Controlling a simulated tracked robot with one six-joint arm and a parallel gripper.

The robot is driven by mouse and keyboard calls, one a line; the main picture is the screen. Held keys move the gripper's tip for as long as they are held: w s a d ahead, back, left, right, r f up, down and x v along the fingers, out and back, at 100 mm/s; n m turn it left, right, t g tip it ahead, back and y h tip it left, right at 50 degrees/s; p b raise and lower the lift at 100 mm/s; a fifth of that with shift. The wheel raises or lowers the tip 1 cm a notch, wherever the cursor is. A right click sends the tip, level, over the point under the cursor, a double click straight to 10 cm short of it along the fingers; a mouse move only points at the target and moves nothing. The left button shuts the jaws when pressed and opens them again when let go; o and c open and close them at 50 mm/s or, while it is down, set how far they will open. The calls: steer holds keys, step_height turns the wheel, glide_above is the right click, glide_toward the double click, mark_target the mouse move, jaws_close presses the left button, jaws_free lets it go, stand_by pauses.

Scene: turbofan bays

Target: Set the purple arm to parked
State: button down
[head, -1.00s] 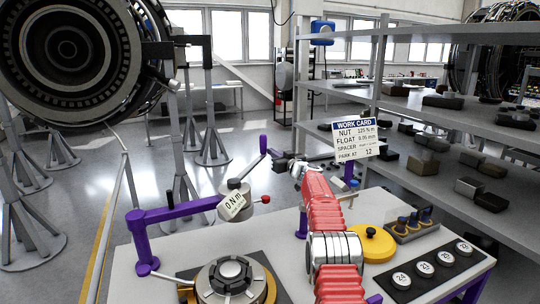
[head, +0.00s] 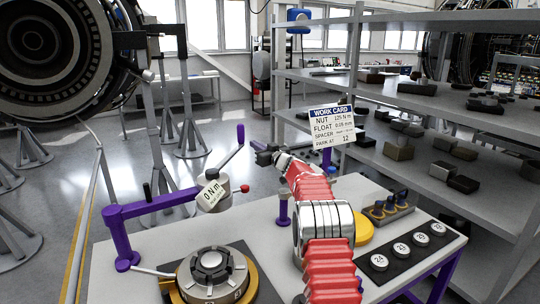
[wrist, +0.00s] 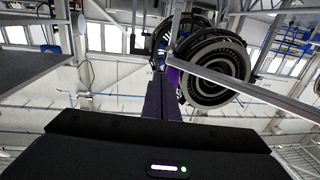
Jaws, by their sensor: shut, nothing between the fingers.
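The purple arm (head: 158,206) rises from a post at the bench's left edge and reaches right to a grey head with a "0 N m" tag (head: 211,193). From this head a crank slopes up to an upright purple handle (head: 240,134). A red knob (head: 245,188) sticks out at the head's right. My gripper (head: 259,149) is shut and empty, just right of the handle in the head view; I cannot tell whether they touch. In the wrist view, my dark fingers (wrist: 162,98) are together, with a purple piece (wrist: 173,77) behind their tips.
A work card (head: 332,126) reads "park at 12". Below the arm sits a ringed grey fixture (head: 212,267). A short purple post (head: 283,208), yellow disc (head: 363,229) and numbered discs (head: 400,249) share the bench. Shelves (head: 450,105) stand at right, an engine (head: 55,50) at left.

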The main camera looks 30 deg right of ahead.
steer(key=s+d, duration=0.1)
steer(key=s, duration=0.8)
steer(key=shift+s+d+f, duration=0.15)
steer(key=shift+s+d, duration=0.1)
steer(key=shift+s, duration=0.05)
steer(key=shift+a, duration=0.1)
steer(key=m+h, duration=0.1)
steer(key=m, duration=0.6)
steer(key=a+m+h, duration=0.1)
steer(key=m+h, duration=0.1)
steer(key=m, duration=0.5)
steer(key=s+a+m+h, duration=0.1)
steer(key=m, duration=0.5)
steer(key=shift+m+h, duration=0.3)
steer(key=shift+m, duration=0.1)
steer(key=shift+w, duration=0.1)
steer(key=w+a, duration=0.1)
steer(key=w, duration=1.1)
steer(key=shift+w+a, duration=0.3)
steer(key=shift+w, duration=0.05)
